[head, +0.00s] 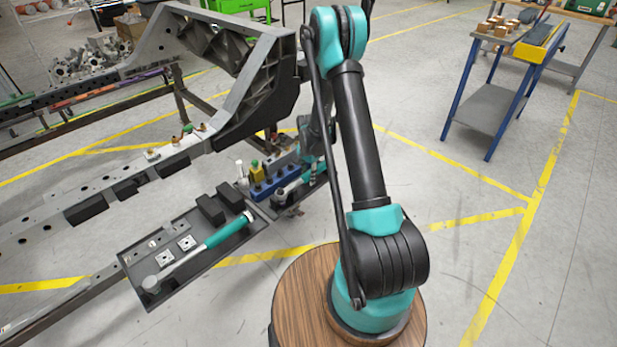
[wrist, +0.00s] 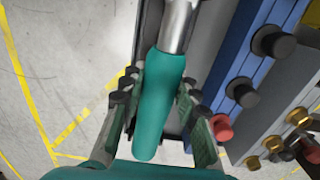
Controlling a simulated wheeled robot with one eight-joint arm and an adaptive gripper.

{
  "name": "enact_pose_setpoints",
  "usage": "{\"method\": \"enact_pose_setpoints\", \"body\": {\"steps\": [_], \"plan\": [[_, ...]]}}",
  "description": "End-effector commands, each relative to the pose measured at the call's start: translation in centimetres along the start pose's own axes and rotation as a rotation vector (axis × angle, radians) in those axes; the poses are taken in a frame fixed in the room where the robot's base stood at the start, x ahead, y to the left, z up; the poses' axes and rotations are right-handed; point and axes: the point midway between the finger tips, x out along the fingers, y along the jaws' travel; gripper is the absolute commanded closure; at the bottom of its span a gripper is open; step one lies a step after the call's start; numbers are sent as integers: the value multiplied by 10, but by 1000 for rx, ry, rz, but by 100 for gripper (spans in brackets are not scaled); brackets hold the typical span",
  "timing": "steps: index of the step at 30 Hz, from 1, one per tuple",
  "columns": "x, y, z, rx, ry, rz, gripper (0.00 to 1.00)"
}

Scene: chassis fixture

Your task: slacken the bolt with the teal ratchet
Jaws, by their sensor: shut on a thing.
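My gripper (wrist: 156,96) is shut on the teal handle of the ratchet (wrist: 160,105), with one finger on each side in the wrist view. The ratchet's metal shank runs away toward the top edge, and its head is out of that view. In the head view the ratchet (head: 290,188) lies low beside the blue socket holder, its handle partly hidden by my gripper (head: 312,165). I cannot tell whether it touches the tray below. Small fittings (head: 187,130) sit on the chassis rail (head: 110,180); I cannot tell which is the bolt.
A longer teal-handled wrench (head: 215,240) lies in the grey tray (head: 190,285) at the left, with black blocks (head: 210,207). The blue holder (wrist: 235,70) with dark sockets stands close right of my gripper. The black bracket (head: 262,95) rises behind.

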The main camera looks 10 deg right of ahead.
Motion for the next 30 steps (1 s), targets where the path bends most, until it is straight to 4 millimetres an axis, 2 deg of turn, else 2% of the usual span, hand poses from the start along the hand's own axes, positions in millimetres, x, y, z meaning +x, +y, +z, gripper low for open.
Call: {"method": "enact_pose_setpoints", "body": {"steps": [8, 30], "plan": [[-7, 0, 0, 0, 0, 0, 100], [-57, 0, 0, 0, 0, 0, 100]]}}
